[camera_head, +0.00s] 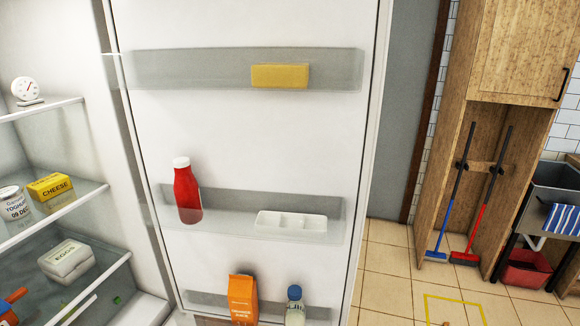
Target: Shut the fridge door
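The fridge door (250,130) stands open and fills the middle of the head view, its inner side facing me. Its clear racks hold a yellow block (280,76), a red bottle (187,190), a white tray (291,222), an orange carton (242,298) and a small bottle with a blue cap (295,306). The fridge interior (60,130) shows at the left, with glass shelves. Neither of my grippers is in view.
Fridge shelves hold a white dial (26,90), a yoghurt tub (13,203), a cheese box (50,186) and an egg box (66,259). At the right a wooden cabinet (530,50) houses a blue broom (456,195) and a red one (488,200). Tiled floor (390,275) lies between.

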